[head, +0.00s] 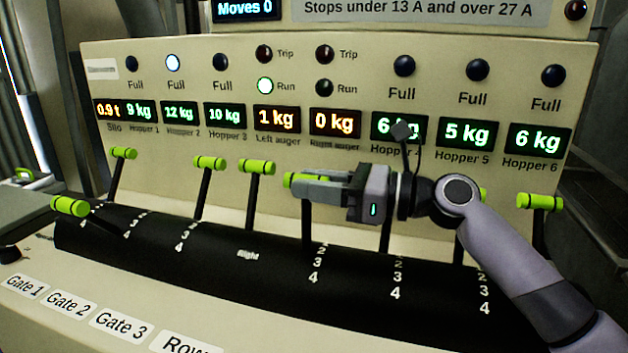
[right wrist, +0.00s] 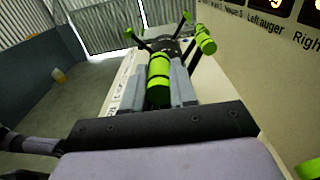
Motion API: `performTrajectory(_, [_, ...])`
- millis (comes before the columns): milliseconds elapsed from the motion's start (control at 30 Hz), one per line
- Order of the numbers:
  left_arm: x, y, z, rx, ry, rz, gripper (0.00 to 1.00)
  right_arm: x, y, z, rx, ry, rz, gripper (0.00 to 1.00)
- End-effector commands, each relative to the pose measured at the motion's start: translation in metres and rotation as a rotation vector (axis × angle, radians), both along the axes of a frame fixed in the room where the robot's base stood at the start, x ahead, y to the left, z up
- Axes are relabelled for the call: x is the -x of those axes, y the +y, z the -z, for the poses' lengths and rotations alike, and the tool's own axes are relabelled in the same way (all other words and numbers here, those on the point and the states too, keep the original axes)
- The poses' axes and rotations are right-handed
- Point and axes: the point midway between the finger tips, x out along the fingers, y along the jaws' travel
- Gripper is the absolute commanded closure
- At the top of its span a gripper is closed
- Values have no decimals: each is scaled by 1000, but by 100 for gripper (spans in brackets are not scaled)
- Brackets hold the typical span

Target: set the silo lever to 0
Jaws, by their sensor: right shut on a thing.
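A row of levers with green handles stands in a black drum on the console. The leftmost lever (head: 70,206) is tilted down towards the front; the others stand more upright. Its base label is not readable, and I cannot tell which lever is the silo one. The silo display (head: 108,110) reads 0.9 t. My right gripper (head: 305,182) is shut on a green lever handle (head: 290,180) near the middle, below the right auger display. In the right wrist view this handle (right wrist: 159,78) lies between the fingers. My left gripper is not in view.
Green handles (head: 257,167) and (head: 209,163) stand close to the left of the held lever. The handle at far right (head: 540,202) is beyond my right arm, which hides part of the levers there. The console panel (head: 220,140) rises right behind the levers.

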Motion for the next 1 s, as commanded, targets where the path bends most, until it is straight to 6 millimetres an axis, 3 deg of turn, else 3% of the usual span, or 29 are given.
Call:
performTrajectory(100, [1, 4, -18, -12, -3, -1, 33, -11, -2, -6, -9, 54, 3, 100])
performTrajectory(400, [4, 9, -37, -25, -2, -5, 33, -35, -7, 1, -36, 184, 3, 100])
performTrajectory(867, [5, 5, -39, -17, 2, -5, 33, -39, -8, 7, -42, 213, 1, 100])
performTrajectory(900, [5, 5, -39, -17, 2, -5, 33, -39, -8, 7, -42, 213, 1, 64])
performTrajectory(967, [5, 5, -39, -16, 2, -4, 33, -39, -8, 7, -42, 213, 1, 48])
performTrajectory(1000, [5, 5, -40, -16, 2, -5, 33, -39, -8, 7, -42, 213, 1, 48])
